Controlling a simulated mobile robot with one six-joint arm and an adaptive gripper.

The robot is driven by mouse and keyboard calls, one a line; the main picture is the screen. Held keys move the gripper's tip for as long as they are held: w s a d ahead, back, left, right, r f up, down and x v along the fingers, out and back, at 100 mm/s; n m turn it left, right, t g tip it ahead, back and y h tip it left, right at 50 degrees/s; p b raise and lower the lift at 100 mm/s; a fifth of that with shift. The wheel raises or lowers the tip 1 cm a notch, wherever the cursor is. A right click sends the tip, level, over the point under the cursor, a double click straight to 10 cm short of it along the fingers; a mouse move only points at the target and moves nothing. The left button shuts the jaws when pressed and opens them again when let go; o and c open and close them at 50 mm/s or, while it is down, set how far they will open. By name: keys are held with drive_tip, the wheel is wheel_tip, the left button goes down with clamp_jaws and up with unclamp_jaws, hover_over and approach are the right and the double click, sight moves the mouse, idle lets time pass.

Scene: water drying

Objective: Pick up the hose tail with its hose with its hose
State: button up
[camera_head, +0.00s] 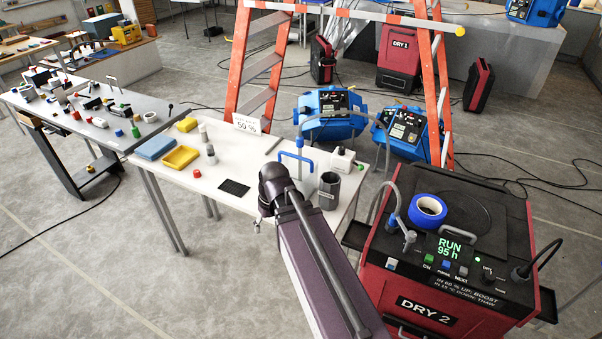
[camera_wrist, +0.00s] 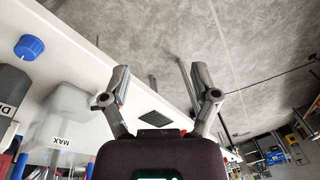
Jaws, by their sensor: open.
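A grey hose with a grey fitting at its end (camera_head: 408,238) rests on the left side of the top of the red DRY 2 machine (camera_head: 440,250). I take this fitting for the hose tail, but its shape is small and hard to make out. My gripper is open and empty in the wrist view (camera_wrist: 160,72), its two fingers spread wide above the white table's edge. In the head view my arm reaches over the front of the white table, left of the red machine, and hides most of the gripper. The hose tail is not identifiable in the wrist view.
The white table (camera_head: 215,178) carries a yellow tray (camera_head: 181,158), a black mat (camera_head: 234,187), a dark grey pot (camera_head: 329,190) and a white container (camera_wrist: 68,108) with a blue cap (camera_wrist: 29,47) nearby. Blue tape (camera_head: 428,210) lies on the red machine. An orange ladder (camera_head: 262,68) stands behind.

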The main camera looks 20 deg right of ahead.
drive_tip(key=w+d+r+n+t+y+p, duration=0.2)
drive_tip(key=w+d+r+t, duration=0.1)
drive_tip(key=d, duration=0.6)
drive_tip(key=w+d+r+n+t+y+p, duration=0.2)
drive_tip(key=w+d+r, duration=0.3)
drive_tip(key=d+r, duration=0.3)
drive_tip(key=w+d+r+n+t+y+p, duration=0.1)
drive_tip(key=w+d+r+t, duration=0.3)
drive_tip(key=d, duration=0.7)
drive_tip(key=shift+w+r+n+y+p, duration=0.4)
drive_tip(key=shift+w+r+n+p, duration=0.15)
drive_tip(key=shift+r+n+p, duration=0.2)
drive_tip(key=shift+f, duration=0.1)
drive_tip(key=b+x, duration=0.4)
drive_tip(key=x, duration=0.4)
drive_tip(key=shift+w, duration=0.25)
drive_tip(key=shift+f, duration=0.1)
